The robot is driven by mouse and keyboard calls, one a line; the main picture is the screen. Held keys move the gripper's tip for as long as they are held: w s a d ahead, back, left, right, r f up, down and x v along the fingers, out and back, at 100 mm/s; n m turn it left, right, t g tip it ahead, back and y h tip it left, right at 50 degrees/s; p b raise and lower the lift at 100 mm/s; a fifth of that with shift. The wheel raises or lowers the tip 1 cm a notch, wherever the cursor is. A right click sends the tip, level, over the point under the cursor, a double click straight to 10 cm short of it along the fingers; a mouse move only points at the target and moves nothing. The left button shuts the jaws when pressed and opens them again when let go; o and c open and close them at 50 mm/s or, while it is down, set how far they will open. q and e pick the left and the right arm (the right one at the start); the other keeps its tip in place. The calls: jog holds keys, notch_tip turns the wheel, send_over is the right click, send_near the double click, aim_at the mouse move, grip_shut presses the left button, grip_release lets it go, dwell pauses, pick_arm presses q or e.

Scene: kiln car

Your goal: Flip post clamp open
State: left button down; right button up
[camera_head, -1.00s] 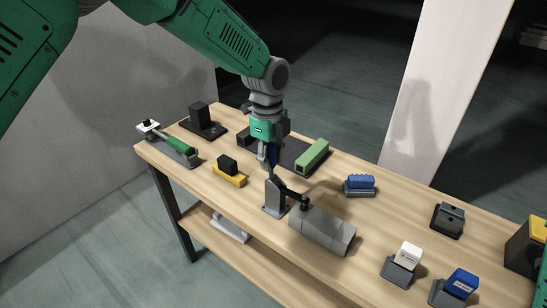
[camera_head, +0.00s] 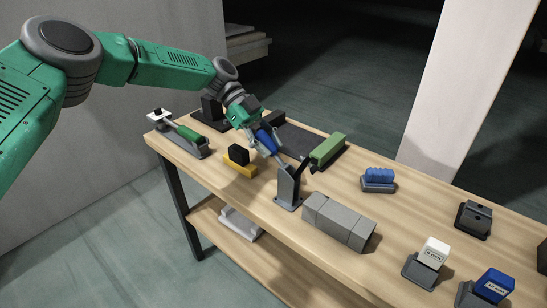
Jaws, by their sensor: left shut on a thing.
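The post clamp (camera_head: 288,189) is a grey upright post on a small base, near the middle of the workbench. Its dark clamp arm (camera_head: 301,168) points up and to the right, clear of the grey block (camera_head: 338,222) in front of it. Its blue handle (camera_head: 266,140) is tilted back to the left, away from the block. My left gripper (camera_head: 262,139) is shut on the blue handle, and its fingers partly hide the handle. My right gripper is not in view.
A green bar (camera_head: 327,149) lies just behind the clamp. A black block on a yellow base (camera_head: 239,160) is to its left, beside a green-handled tool (camera_head: 188,136). A blue part (camera_head: 379,178) is to the right. The bench front edge is clear.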

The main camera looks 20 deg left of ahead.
pick_arm(q)
jog(key=shift+w+a+f+h+b, duration=0.2)
jog(key=shift+a+f+h+b, duration=0.25)
jog(key=shift+f+b, duration=0.4)
jog(key=shift+r+g+h+b, duration=0.1)
jog(key=shift+g+h+b, duration=0.3)
jog(key=shift+b, duration=0.4)
